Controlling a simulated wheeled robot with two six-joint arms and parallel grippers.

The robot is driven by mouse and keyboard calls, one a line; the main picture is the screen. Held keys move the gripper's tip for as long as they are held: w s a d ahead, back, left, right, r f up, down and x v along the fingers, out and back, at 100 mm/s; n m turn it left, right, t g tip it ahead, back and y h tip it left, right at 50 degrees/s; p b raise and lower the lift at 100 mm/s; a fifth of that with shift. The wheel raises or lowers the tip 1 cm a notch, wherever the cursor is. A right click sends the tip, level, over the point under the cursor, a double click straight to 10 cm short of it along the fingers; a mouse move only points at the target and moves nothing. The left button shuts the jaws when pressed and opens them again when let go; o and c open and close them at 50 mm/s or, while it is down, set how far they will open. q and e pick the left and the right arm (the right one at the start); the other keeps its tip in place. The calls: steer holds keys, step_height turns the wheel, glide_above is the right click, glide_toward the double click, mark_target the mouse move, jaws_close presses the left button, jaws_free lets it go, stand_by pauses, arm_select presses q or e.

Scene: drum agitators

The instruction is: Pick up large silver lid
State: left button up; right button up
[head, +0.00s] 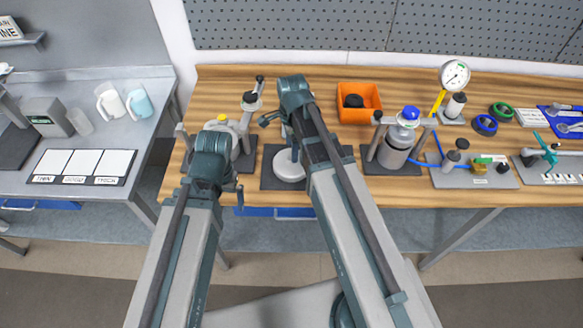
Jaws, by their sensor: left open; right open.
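A pale silver-grey disc (289,166), which looks like the large silver lid, lies on a dark mat (270,182) on the wooden bench. My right arm passes over its right side, and a small upright part stands behind it. My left gripper (236,187) is left of the disc, near the bench's front edge, open and empty. Its fingers are small and partly hidden by my wrist. My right gripper (267,120) is behind the disc, pointing left, open and empty. Neither gripper visibly touches the disc.
A blue-capped silver vessel (393,155) stands to the right, with a blue hose. An orange bin (360,100) sits at the back. A gauge (455,75) and several small fittings fill the right side.

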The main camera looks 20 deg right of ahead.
steer(key=f+b, duration=0.5)
steer(key=shift+w+f, duration=0.2)
steer(key=shift+w, duration=0.05)
steer(key=shift+r, duration=0.1)
steer(key=shift+c, duration=0.2)
jaws_close()
stand_by(1.2)
